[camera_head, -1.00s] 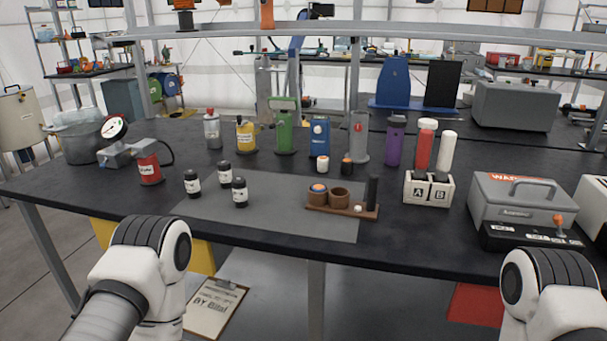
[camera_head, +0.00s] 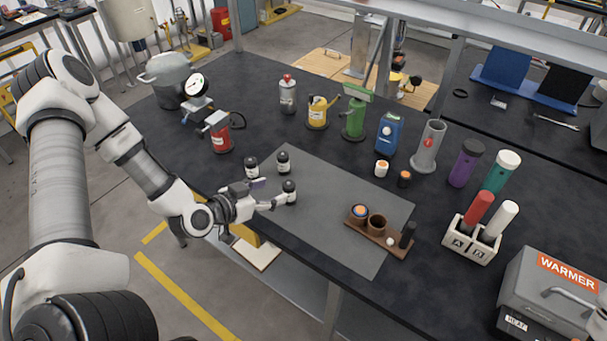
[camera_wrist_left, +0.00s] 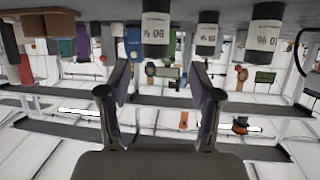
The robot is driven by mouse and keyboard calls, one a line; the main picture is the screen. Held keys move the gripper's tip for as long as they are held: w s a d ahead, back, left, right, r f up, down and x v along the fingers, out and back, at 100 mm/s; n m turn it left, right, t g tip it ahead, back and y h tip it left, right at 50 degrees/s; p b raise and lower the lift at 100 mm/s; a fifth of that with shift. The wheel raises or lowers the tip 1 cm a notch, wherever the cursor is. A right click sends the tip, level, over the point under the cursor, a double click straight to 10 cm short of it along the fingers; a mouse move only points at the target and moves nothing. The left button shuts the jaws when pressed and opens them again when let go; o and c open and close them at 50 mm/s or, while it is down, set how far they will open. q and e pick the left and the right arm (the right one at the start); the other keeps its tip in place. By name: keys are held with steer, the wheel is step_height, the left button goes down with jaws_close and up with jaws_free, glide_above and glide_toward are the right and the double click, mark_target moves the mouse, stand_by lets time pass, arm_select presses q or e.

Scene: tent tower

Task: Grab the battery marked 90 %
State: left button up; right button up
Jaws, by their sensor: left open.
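Three small dark batteries with white labels stand upright on the grey mat: one near my left gripper's fingertips (camera_head: 290,192), one behind it (camera_head: 283,163), one further left (camera_head: 252,167). In the upside-down left wrist view, the right-hand battery (camera_wrist_left: 266,40) seems to read 90 %; this appears to be the left one in the head view. The battery ahead of the jaws (camera_wrist_left: 156,28) and the middle one (camera_wrist_left: 207,40) have labels I cannot read for certain. My left gripper (camera_head: 272,194) is open and empty, low over the mat's front-left part. My right gripper is out of view.
On the mat's right stands a brown holder (camera_head: 375,238) with cups. To the right are an A/B stand (camera_head: 470,240) and a grey warmer (camera_head: 555,290). Bare mat lies right of the batteries.

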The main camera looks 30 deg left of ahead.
mark_target(284, 189)
arm_select(q)
steer(key=shift+x, duration=1)
steer(key=shift+w+d+f+b, duration=0.1)
steer(key=shift+f+b, duration=0.05)
steer(key=shift+b, duration=0.2)
steer(key=shift+s, duration=0.35)
steer(key=x, duration=0.5)
steer(key=shift+w+d, duration=0.3)
steer(key=shift+s+a, duration=0.1)
steer(key=shift+s, duration=0.15)
steer(key=shift+s+r, duration=0.15)
steer(key=shift+r, duration=0.1)
steer(key=c, duration=1)
steer(key=shift+f, duration=0.1)
jaws_close()
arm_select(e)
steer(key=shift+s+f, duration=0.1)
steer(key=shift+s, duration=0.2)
